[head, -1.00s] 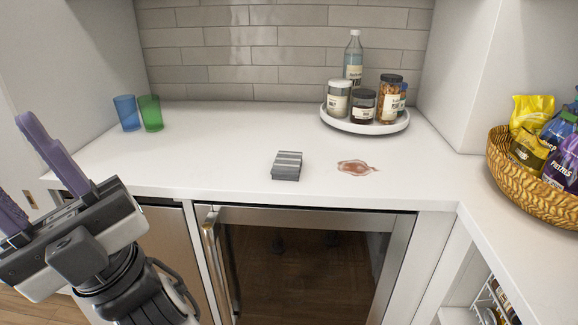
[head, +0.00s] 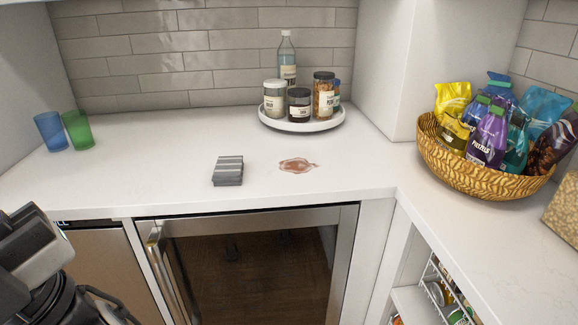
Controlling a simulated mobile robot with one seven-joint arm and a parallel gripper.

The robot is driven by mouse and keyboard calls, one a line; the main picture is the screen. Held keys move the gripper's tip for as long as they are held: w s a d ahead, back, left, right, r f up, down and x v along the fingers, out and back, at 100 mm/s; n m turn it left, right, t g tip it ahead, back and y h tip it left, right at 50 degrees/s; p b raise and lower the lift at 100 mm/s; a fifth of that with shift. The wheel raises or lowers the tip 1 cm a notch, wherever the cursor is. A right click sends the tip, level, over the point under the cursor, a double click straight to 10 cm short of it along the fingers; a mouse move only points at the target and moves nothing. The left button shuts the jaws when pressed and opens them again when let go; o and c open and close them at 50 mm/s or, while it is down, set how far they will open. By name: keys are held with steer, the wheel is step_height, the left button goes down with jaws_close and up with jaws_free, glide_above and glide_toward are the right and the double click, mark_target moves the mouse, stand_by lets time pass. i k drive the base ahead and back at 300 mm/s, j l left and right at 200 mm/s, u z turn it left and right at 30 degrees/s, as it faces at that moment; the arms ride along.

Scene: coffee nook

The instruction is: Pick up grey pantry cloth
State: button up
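The grey pantry cloth (head: 228,171) is a small folded stack with lighter stripes. It lies on the white counter (head: 330,196) near the front edge, just left of a reddish-brown spill (head: 298,165). The cloth and the spill are apart. Only the base of my gripper shows at the lower left edge of the head view. Its fingers are out of the frame. It is well to the left of the cloth and not touching it.
A blue cup (head: 51,131) and a green cup (head: 77,129) stand at the left. A round white tray (head: 301,125) holds jars and a bottle at the back. A wicker basket (head: 480,178) of snack bags stands right.

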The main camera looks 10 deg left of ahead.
mark_target(229, 171)
steer(key=i+j, duration=0.1)
steer(key=j, duration=0.3)
steer(key=i+j, duration=0.15)
steer(key=j, duration=0.25)
steer(key=i+j+z, duration=0.1)
steer(key=j, duration=0.3)
steer(key=i+j, duration=0.1)
steer(key=j, duration=0.35)
steer(key=i+j, duration=0.1)
steer(key=j, duration=0.3)
steer(key=i+j, duration=0.1)
steer(key=j, duration=0.3)
steer(key=z, duration=0.05)
